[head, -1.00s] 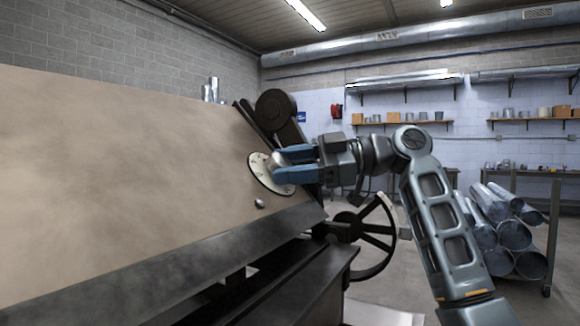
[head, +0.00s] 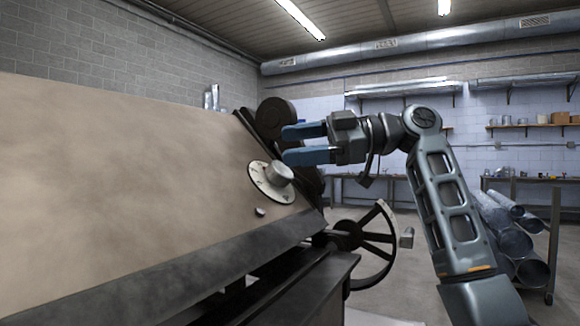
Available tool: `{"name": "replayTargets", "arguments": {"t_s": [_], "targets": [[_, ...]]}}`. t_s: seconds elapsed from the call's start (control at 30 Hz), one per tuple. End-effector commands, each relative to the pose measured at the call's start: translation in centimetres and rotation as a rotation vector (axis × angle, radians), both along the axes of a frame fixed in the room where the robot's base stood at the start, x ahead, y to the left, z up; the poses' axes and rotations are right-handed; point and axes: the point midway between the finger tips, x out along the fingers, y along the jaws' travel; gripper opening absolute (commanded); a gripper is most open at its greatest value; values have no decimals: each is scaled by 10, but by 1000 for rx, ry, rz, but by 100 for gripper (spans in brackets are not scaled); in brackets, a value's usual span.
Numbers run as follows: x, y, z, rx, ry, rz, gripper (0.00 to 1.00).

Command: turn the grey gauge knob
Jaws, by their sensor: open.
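The grey gauge knob (head: 279,173) stands out from a round pale dial plate (head: 262,190) with dark marks, on the right end of the machine's sloping tan panel (head: 120,160). My gripper (head: 287,145) has two blue fingers, spread apart one above the other and pointing left. It is empty. In the picture its lower finger is just above the knob, and a small gap shows between them. The knob is not between the fingers. The distance in depth between gripper and knob is hard to tell.
A small knob (head: 260,212) sits on the panel below the dial. A dark spoked handwheel (head: 375,243) stands below my arm. A dark round wheel (head: 274,117) is behind the fingers. Metal ducts (head: 515,243) are stacked at right. Open floor lies between.

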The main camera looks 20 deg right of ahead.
Motion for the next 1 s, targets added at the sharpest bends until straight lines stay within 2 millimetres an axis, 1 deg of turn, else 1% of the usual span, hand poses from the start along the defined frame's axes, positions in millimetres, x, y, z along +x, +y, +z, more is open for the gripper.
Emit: {"name": "replayTargets", "arguments": {"t_s": [0.03,0.3,0.5,0.7,1.0], "targets": [[-5,-11,6,0,-3,-6,76],[-32,-54,36,1,-1,-3,76],[-46,-76,52,0,0,-2,76],[-52,-85,59,0,2,-2,76],[-53,-86,59,0,2,-1,76]]}}
